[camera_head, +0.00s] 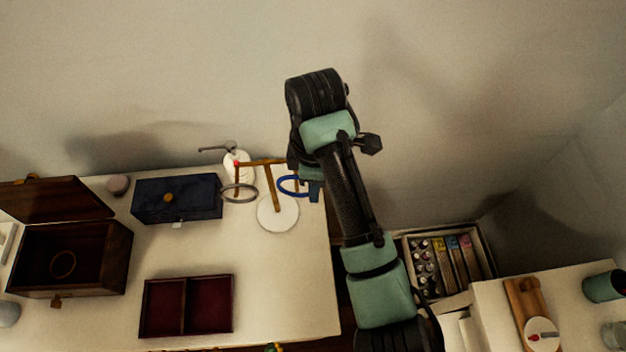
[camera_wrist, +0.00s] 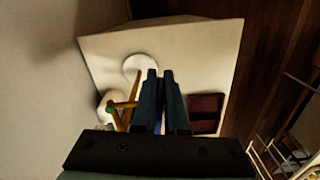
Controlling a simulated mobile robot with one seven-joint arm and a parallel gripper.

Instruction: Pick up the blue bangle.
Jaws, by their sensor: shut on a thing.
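The blue bangle (camera_head: 289,193) is beside the right side of a wooden T-shaped stand (camera_head: 268,180) with a round white base. My gripper (camera_head: 314,190) comes in from the right and is shut on the bangle's right side. In the wrist view, my two dark fingers (camera_wrist: 161,78) are close together, with a sliver of blue between them. The stand (camera_wrist: 125,110) shows just left of the fingers there. I cannot tell whether the bangle is still around the stand's arm. A grey bangle (camera_head: 239,199) hangs at the stand's left side.
A dark blue box (camera_head: 177,213) and an open wooden box (camera_head: 112,247) with a ring inside stand to the left. A dark red two-part tray (camera_head: 231,305) lies in front. The wall is close behind. The tabletop (camera_head: 290,290) at front right is clear.

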